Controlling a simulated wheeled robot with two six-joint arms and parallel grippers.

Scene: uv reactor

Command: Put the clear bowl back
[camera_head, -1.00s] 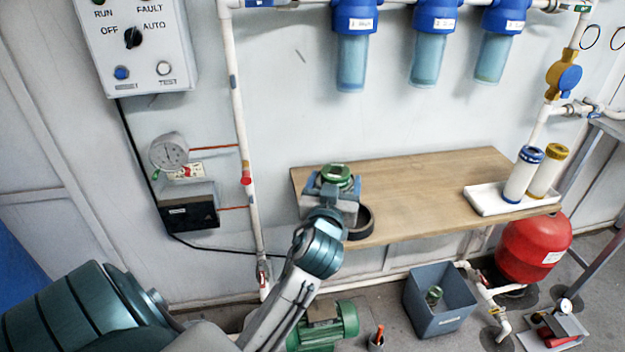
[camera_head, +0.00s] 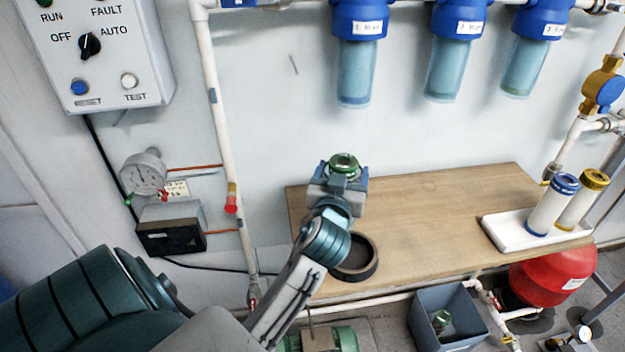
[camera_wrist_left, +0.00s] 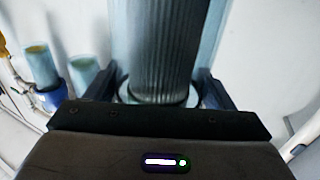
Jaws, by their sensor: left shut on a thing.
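My left gripper (camera_head: 342,182) is shut on the clear bowl (camera_wrist_left: 205,40), a see-through, bluish cylinder that fills the middle of the left wrist view. A grey ribbed cartridge (camera_wrist_left: 160,50) stands inside it. In the head view, only a small green-rimmed top (camera_head: 343,165) shows between the fingers, in front of the wall at the table's left end; the wrist hides the rest. Three blue filter heads (camera_head: 455,20) with translucent bowls hang from the pipe above. My right gripper is not in view.
A wooden table (camera_head: 430,220) carries a dark ring (camera_head: 358,278) near its front left and a white tray (camera_head: 510,238) with two cartridges at right. A grey bin (camera_head: 420,322) stands below. A vertical pipe (camera_head: 215,120) and gauge (camera_head: 145,172) are left.

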